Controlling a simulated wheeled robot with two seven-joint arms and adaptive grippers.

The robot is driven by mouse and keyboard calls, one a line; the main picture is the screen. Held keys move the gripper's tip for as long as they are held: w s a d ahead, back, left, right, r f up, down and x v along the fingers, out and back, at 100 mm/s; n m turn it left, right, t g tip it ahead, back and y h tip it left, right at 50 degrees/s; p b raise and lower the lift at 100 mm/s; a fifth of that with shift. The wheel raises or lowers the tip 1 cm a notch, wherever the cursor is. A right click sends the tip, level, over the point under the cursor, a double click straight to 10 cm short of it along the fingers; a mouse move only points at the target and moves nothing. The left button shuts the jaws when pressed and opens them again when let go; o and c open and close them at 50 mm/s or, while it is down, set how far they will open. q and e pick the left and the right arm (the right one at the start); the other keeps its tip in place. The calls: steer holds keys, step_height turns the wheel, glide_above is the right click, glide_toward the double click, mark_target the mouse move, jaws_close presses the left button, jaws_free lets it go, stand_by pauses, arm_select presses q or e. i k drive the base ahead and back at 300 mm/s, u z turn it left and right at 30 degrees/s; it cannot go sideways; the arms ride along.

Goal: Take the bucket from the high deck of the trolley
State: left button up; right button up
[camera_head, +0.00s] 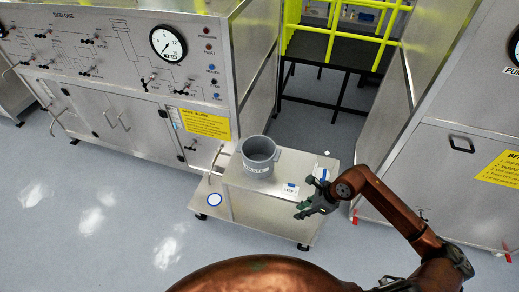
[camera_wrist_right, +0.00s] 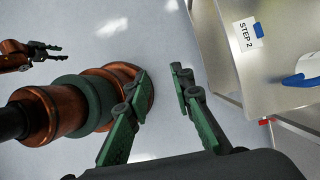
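The grey bucket (camera_head: 259,157) stands upright on the high deck of the trolley (camera_head: 237,180), near its back left; its open top faces up and dark lettering marks its side. My right gripper (camera_head: 312,200) is at the deck's front right edge, to the right of and nearer than the bucket, and apart from it. In the right wrist view my right gripper (camera_wrist_right: 161,75) is open with nothing between its fingers. The trolley deck (camera_wrist_right: 225,75) shows at the right there; the bucket does not. My left gripper (camera_wrist_right: 48,51) shows at the upper left, fingers apart, empty.
A "STEP 2" label with a blue tab (camera_wrist_right: 247,34) and a blue-and-white item (camera_wrist_right: 305,72) are on the deck. Steel cabinets (camera_head: 125,75) and a yellow-railed stand (camera_head: 340,50) surround the trolley. Floor at left is clear.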

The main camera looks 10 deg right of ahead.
mark_target(260, 154)
steer(key=u, duration=0.05)
steer(key=i, duration=1.6)
